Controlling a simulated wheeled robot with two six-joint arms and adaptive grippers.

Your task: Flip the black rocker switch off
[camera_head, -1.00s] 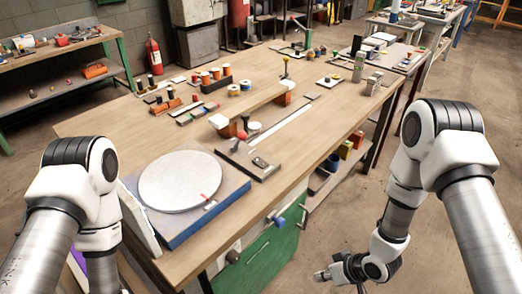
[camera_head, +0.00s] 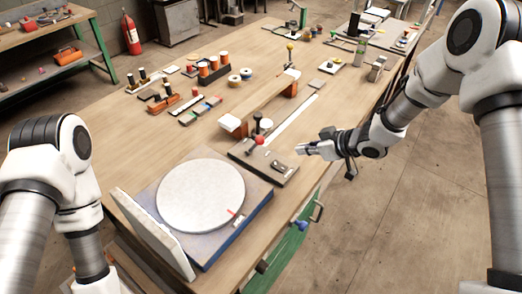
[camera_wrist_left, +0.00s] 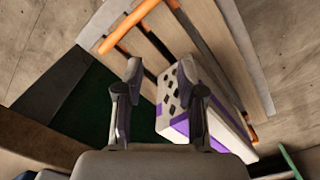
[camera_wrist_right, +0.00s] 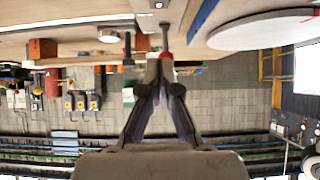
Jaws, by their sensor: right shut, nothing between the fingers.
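A metal plate (camera_head: 258,160) lies at the right edge of the workbench. A small dark piece on it (camera_head: 278,166) looks like the black rocker switch; its on or off position is too small to tell. My right gripper (camera_head: 302,150) is shut and empty, just right of and above the plate, apart from the switch. In the right wrist view its fingertips (camera_wrist_right: 165,64) meet in front of a red-tipped lever (camera_wrist_right: 165,40); I cannot make out the switch there. My left gripper (camera_wrist_left: 160,72) is open and empty, seen only in its wrist view, low beside the bench.
A red-knobbed lever (camera_head: 258,141) stands on the plate beside the switch. A round grey disc (camera_head: 201,194) on a blue-edged base is nearer. A white-purple box (camera_wrist_left: 178,125) is below the left gripper. Floor to the right is clear.

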